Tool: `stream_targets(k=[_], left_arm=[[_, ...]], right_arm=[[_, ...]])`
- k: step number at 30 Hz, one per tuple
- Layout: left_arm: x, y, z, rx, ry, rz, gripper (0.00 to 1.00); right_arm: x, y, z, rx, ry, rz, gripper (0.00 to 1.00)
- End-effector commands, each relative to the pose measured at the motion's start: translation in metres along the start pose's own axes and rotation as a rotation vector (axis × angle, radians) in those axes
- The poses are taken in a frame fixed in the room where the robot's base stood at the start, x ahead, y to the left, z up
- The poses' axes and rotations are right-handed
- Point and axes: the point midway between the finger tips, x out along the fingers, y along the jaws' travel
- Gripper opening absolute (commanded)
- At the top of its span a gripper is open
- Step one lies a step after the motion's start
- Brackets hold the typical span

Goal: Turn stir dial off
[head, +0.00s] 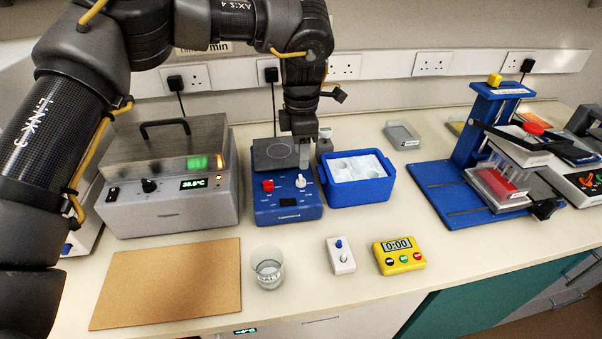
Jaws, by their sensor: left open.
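The blue stirrer (288,212) stands in the middle of the bench with a dark square plate on top. Its sloped front carries a red knob (268,185) on the left and a white dial (300,181) on the right; the labels are too small to read. My left gripper (304,162) points down just above and behind the white dial, in front of the plate's right edge. It is open, with nothing visible between its fingers, and I see no clear contact with the dial. The gripper hides part of the plate. My right gripper is not in view.
A blue tub (358,192) with a white rack stands close on the stirrer's right. A grey heater box (170,208) is on its left. A glass beaker (268,272), a small white switch box (341,257) and a yellow timer (399,256) stand in front.

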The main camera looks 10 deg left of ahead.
Motion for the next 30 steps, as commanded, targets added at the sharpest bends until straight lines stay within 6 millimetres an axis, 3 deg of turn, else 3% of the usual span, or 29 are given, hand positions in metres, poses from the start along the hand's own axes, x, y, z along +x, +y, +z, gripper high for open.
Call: stream_targets(k=[6, 12, 24, 30], left_arm=[[0.041, -0.001, -0.002, -0.001, 0.003, -0.004, 0.45], [0.065, 0.000, -0.002, -0.003, 0.001, -0.002, 0.45], [0.074, 0.000, -0.002, -0.004, 0.000, 0.000, 0.45], [0.074, 0.000, -0.002, -0.004, -0.001, 0.000, 0.20]], right_arm=[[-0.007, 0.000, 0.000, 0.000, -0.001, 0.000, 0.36], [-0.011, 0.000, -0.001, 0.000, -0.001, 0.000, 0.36], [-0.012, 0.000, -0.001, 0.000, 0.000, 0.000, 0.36], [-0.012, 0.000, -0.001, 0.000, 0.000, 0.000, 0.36]])
